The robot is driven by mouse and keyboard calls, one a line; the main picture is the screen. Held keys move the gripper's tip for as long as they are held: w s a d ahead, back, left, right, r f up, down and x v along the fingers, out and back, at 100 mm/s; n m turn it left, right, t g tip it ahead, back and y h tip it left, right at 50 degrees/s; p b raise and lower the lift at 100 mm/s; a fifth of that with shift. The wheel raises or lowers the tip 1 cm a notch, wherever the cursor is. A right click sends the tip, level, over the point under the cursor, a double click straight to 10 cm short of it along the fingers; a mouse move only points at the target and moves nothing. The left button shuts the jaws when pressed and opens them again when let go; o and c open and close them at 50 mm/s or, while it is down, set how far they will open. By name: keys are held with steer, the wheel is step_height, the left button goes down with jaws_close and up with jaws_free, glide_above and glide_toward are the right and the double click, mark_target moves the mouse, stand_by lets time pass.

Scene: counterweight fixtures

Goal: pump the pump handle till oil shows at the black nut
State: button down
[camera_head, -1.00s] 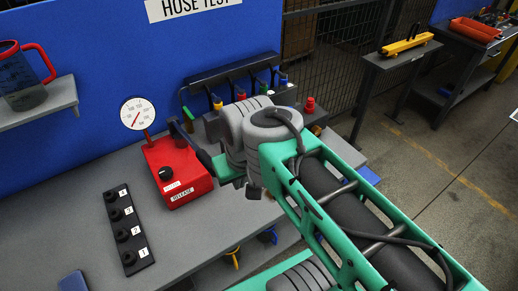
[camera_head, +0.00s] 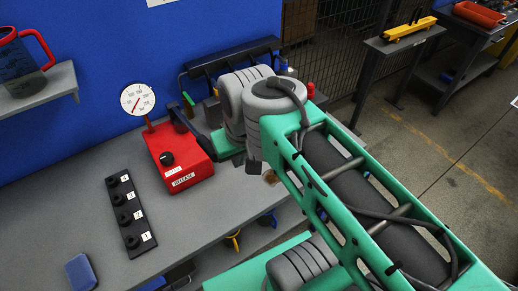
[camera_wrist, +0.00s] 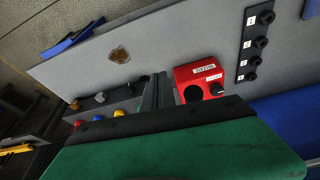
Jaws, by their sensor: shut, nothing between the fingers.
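The red pump box (camera_head: 179,160) stands on the grey bench, with a black knob, a RELEASE label and a white gauge (camera_head: 138,99) at its back left. It also shows in the wrist view (camera_wrist: 199,76). A dark bar beside the box's right side runs toward my wrist; I cannot tell whether it is the pump handle or part of my gripper. In the wrist view my gripper (camera_wrist: 160,88) is shut and empty, its dark fingers just left of the red box. I cannot single out the task's black nut, and cannot tell whether oil shows there.
A black strip with several numbered knobs (camera_head: 131,212) lies left of the pump. A row of colored fittings (camera_wrist: 98,116) is beside my fingers in the wrist view. A brown patch (camera_wrist: 120,56) marks the bench. A blue object (camera_head: 80,272) lies at the front left.

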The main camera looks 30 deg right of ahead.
step_height(320, 180, down, 13)
steer(key=b, duration=1.1)
step_height(320, 180, up, 18)
steer(key=p, duration=1.2)
steer(key=shift+f, duration=0.25)
step_height(320, 180, down, 16)
steer(key=b, duration=1.5)
step_height(320, 180, up, 17)
steer(key=p, duration=1.2)
steer(key=shift+r, duration=0.2)
steer(key=shift+f, duration=0.1)
